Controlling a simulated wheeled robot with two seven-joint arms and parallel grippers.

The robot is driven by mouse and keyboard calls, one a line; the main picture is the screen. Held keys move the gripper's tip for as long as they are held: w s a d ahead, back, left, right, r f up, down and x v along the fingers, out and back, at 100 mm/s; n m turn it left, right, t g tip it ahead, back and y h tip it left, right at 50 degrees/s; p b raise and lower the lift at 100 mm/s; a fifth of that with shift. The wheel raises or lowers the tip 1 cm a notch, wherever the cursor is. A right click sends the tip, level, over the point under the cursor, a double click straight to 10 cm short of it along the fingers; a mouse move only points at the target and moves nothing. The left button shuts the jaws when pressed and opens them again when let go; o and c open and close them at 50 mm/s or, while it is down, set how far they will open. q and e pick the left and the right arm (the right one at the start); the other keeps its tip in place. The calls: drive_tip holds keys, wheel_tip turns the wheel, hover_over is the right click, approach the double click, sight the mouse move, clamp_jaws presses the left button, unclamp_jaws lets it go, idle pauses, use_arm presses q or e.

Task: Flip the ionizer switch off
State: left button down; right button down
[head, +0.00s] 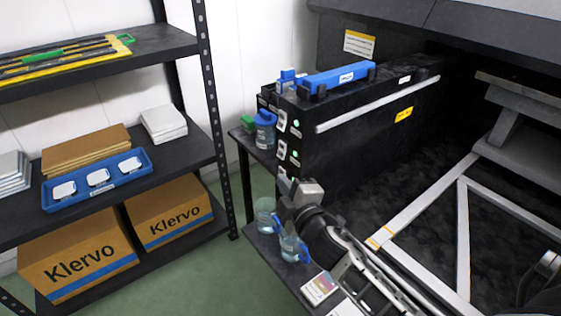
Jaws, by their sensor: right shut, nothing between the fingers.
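The black machine (345,150) has a narrow end panel facing left, with several small white switches on it. The upper switch (282,121) and the middle switch (282,149) each have a green light beside them. A lower switch (284,181) is partly hidden by my right gripper (297,192). I cannot read which switch is the ionizer's, nor its position. My right gripper is shut and empty, right at the lower part of the panel; I cannot tell whether it touches. A blue bar (337,79) lies on top of the machine. My left gripper is not in view.
A shelf rack (180,150) with boxes is at left. Green floor (215,275) lies between.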

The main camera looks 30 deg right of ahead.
use_arm(q)
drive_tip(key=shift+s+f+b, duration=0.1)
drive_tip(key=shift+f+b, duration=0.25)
drive_tip(key=shift+b, duration=0.3)
use_arm(e)
drive_tip(key=w+d+f, duration=0.2)
drive_tip(key=w+d, duration=0.2)
drive_tip(key=w, duration=0.6)
drive_tip(key=shift+w+d, duration=0.2)
drive_tip(key=shift+d, duration=0.15)
drive_tip(key=shift+d+f+n+b, duration=0.3)
drive_tip(key=shift+f+n+b, duration=0.2)
drive_tip(key=shift+b, duration=0.4)
use_arm(q)
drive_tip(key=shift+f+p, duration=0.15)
drive_tip(key=shift+p, duration=0.3)
use_arm(e)
drive_tip(key=s+a, duration=0.5)
drive_tip(key=s, duration=0.5)
drive_tip(key=shift+s+r, duration=0.25)
drive_tip(key=shift+r, duration=0.1)
